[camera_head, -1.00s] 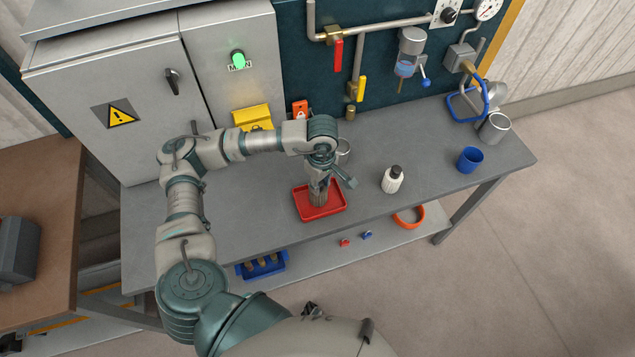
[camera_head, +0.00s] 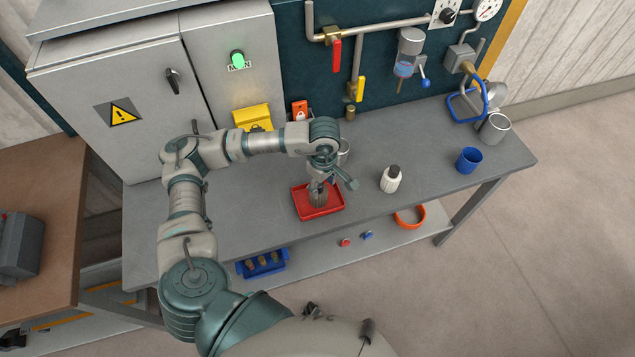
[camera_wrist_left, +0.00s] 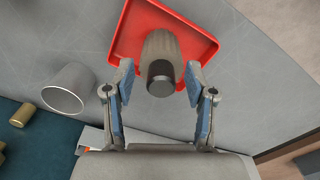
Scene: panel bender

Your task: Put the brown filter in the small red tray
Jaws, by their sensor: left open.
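The brown filter (camera_head: 318,199), a grey-brown cylinder with a dark cap, stands in the small red tray (camera_head: 302,207) on the workbench. In the left wrist view the filter (camera_wrist_left: 163,48) stands inside the red tray (camera_wrist_left: 127,35). My left gripper (camera_head: 327,184) is open just above the filter in the head view. In the wrist view its two blue-padded fingers (camera_wrist_left: 159,72) are spread on either side of the filter's cap, with gaps showing. My right gripper is not in view.
A white bottle (camera_head: 391,180) and a blue cup (camera_head: 469,160) stand right of the tray. A metal cup (camera_wrist_left: 66,90) stands near the gripper. A blue bin (camera_head: 262,265) and an orange ring (camera_head: 410,217) are on the lower shelf. Bare bench lies left of the tray.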

